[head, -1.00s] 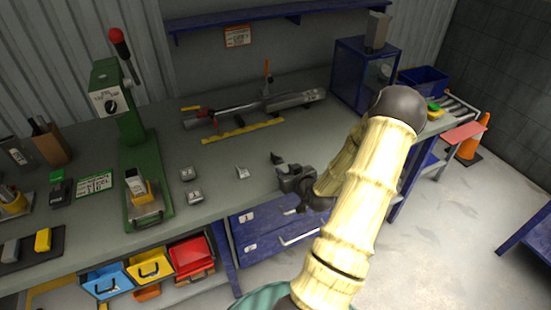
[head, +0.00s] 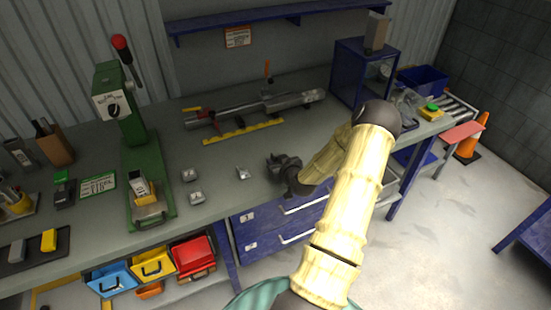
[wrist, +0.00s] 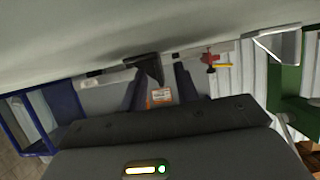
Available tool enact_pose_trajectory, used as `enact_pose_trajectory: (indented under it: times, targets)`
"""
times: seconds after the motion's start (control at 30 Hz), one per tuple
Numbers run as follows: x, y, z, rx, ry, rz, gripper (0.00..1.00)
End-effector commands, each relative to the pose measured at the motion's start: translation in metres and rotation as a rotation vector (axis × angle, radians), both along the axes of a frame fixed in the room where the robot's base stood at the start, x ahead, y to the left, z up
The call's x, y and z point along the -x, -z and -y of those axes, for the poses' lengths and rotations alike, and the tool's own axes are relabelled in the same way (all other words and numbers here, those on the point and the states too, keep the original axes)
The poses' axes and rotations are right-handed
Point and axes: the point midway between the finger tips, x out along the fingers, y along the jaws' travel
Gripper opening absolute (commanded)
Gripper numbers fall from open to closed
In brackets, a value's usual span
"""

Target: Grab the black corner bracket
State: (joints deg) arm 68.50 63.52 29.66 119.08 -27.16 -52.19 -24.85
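The black corner bracket (wrist: 148,68) shows in the wrist view as a small dark angular piece on the tabletop, just beyond my fingertips. In the head view my gripper covers it. My gripper (wrist: 161,82) is open, its two dark fingers apart with background showing between them. In the head view my gripper (head: 279,161) is low at the front edge of the workbench, right of a silver bracket (head: 243,173). I cannot tell whether the fingers touch the black bracket.
The grey workbench (head: 225,155) carries more silver brackets (head: 189,175) to the left, beside the green press (head: 135,150). A long metal assembly (head: 255,108) and a yellow strip (head: 230,132) lie behind. Blue drawers (head: 275,220) are below the front edge.

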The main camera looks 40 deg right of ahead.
Motion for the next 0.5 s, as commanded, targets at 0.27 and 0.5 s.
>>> enact_pose_trajectory:
  times: [0.27,0.5]
  targets:
    - [-0.0145,0.0068,0.0035,0.001,0.000,-0.001,0.31]
    - [-0.0141,0.0069,0.0033,0.001,0.000,-0.001,0.31]
